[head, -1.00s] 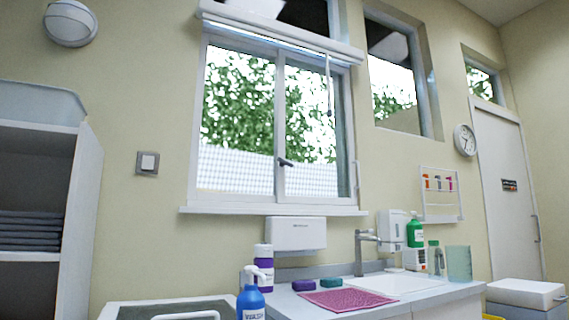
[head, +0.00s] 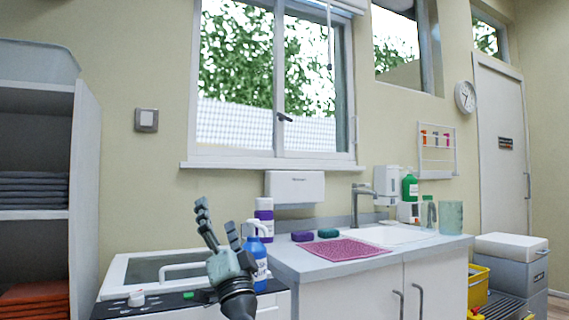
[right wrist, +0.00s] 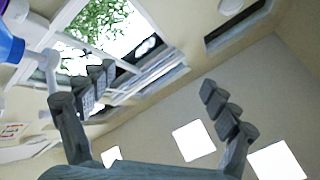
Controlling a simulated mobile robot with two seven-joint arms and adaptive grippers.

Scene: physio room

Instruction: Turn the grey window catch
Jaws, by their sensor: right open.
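The grey window catch (head: 285,117) sits on the middle upright of the white-framed window (head: 195,95), low down. Its short handle points right and slightly down. My right gripper (head: 218,219) is open and empty, fingers pointing up, in front of the counter's left end. It is below and left of the catch and well apart from it. In the right wrist view, the open fingers (right wrist: 156,84) have nothing between them, with part of a window behind the left finger; I cannot make out the catch there. My left gripper is not in view.
A blue bottle (head: 258,262) stands just right of my right gripper, with a white and purple bottle (head: 264,208) behind. The sink counter (head: 290,259) holds a pink mat (head: 345,249) and a tap (head: 355,205). A white dispenser (head: 294,187) hangs under the sill.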

